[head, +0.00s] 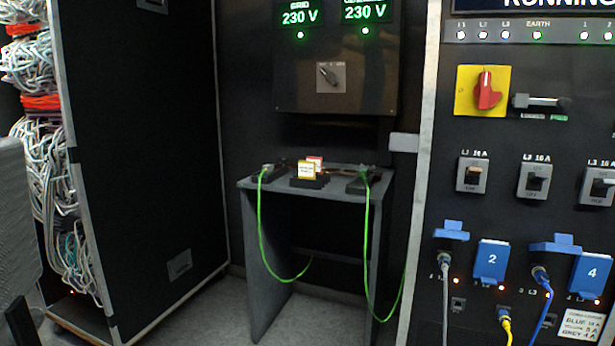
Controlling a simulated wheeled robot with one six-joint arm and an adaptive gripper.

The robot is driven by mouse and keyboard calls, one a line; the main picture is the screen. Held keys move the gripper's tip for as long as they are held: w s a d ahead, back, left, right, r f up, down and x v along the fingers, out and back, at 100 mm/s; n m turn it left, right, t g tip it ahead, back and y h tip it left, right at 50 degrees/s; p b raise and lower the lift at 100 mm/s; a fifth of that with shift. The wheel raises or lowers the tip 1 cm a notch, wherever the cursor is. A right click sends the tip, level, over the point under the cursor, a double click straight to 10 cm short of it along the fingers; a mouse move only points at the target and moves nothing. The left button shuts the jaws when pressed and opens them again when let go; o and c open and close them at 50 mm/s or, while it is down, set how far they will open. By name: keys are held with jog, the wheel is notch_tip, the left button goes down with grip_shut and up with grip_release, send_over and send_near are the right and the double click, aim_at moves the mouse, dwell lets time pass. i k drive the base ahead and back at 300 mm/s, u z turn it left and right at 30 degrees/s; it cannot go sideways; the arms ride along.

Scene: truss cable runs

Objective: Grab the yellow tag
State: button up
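The yellow tag (306,171) stands upright in a small dark holder (309,182) on a small grey table (262,230) in the head view. Its face has a white area with print too small to read. A red tag (316,161) stands just behind it and is partly hidden by it. My gripper cannot be made out in this view.
Green cables (262,235) hang from dark blocks on both sides of the tabletop. A meter box (335,75) is above the table. A black case (140,150) stands left, and a switch panel (520,130) with plugged cables stands right. Grey floor shows in front.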

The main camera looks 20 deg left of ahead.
aim_at(306, 169)
jog(key=u, duration=1.7)
jog(key=k, duration=0.35)
jog(key=z, duration=0.15)
jog(key=i, duration=2.15)
jog(key=u, duration=0.45)
